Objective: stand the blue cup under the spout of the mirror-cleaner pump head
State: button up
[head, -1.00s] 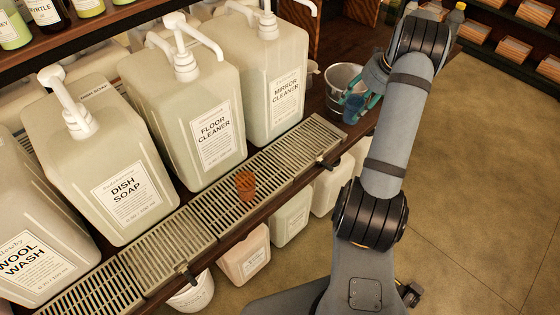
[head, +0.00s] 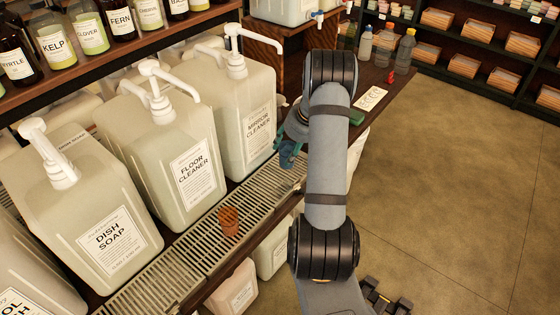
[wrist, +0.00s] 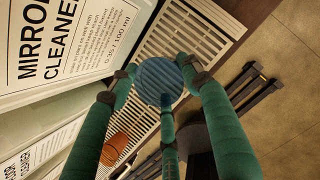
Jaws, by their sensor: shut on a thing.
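The blue cup (head: 287,155) is held in my gripper (head: 291,141), near the front right of the mirror-cleaner container (head: 230,135). In the wrist view my gripper's green fingers (wrist: 158,80) close around the blue cup (wrist: 157,84), with the slatted drip tray behind it. I cannot tell whether the cup's base touches the tray. The white mirror-cleaner pump head (head: 236,62) tops its container, and its spout (head: 268,35) reaches right. The spout is outside the wrist view, which shows the container's label (wrist: 75,40).
An orange-brown cup (head: 229,221) stands on the drip tray (head: 200,243) in front of the floor-cleaner container (head: 178,150). The dish-soap container (head: 85,215) is farther left. Bottles (head: 384,45) and a card (head: 371,99) stand or lie on the counter to the right.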

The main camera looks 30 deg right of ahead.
jog(key=shift+w+a+f, duration=0.3)
jog(key=shift+a+f, duration=0.1)
jog(key=shift+a, duration=0.2)
jog(key=shift+w+a+f, duration=0.25)
jog(key=shift+a+f, duration=0.1)
jog(key=shift+a, duration=0.2)
jog(key=shift+f, duration=1.95)
jog(key=shift+f, duration=0.1)
jog(key=o, duration=1.1)
jog(key=v, duration=1.2)
